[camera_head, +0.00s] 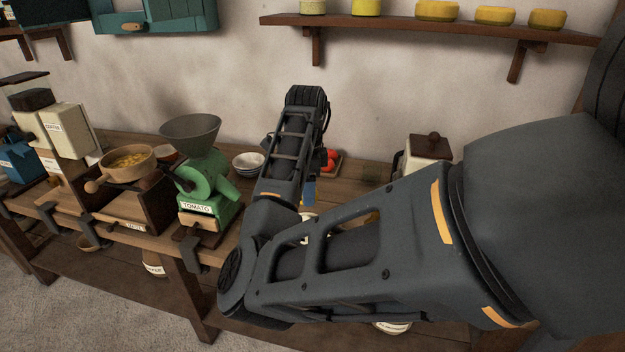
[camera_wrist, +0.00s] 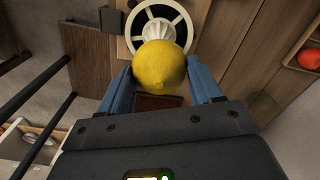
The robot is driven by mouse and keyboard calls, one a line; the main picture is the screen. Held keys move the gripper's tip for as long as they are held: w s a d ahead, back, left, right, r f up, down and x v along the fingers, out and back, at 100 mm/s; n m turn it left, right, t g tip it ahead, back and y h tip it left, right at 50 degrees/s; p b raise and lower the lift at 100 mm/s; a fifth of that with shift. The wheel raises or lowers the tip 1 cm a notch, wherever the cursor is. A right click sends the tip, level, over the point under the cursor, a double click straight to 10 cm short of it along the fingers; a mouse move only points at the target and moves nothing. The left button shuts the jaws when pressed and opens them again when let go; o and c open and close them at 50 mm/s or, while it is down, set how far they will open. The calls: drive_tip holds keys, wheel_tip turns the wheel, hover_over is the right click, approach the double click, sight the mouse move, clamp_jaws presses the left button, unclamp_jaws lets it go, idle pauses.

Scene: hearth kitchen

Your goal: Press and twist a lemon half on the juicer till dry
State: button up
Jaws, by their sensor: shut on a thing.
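In the wrist view a yellow lemon half (camera_wrist: 160,67) sits between the two blue fingers of my gripper (camera_wrist: 163,82), which is shut on it. Its rounded skin side faces the camera; its cut face is hidden. In the head view my arm hides the lemon and most of the juicer area, and only a bit of a blue finger shows.
A green tomato mill (camera_head: 207,180) with a grey funnel stands left of my arm on the wooden bench. A wooden grinder (camera_head: 129,195), white bowls (camera_head: 248,162) and red tomatoes (camera_head: 330,160) are nearby. A shelf (camera_head: 430,27) with yellow items hangs above.

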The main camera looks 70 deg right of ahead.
sight(307, 216)
drive_tip(key=shift+f+b, duration=1.55)
drive_tip(key=shift+f, duration=1.1)
drive_tip(key=shift+f, duration=0.5)
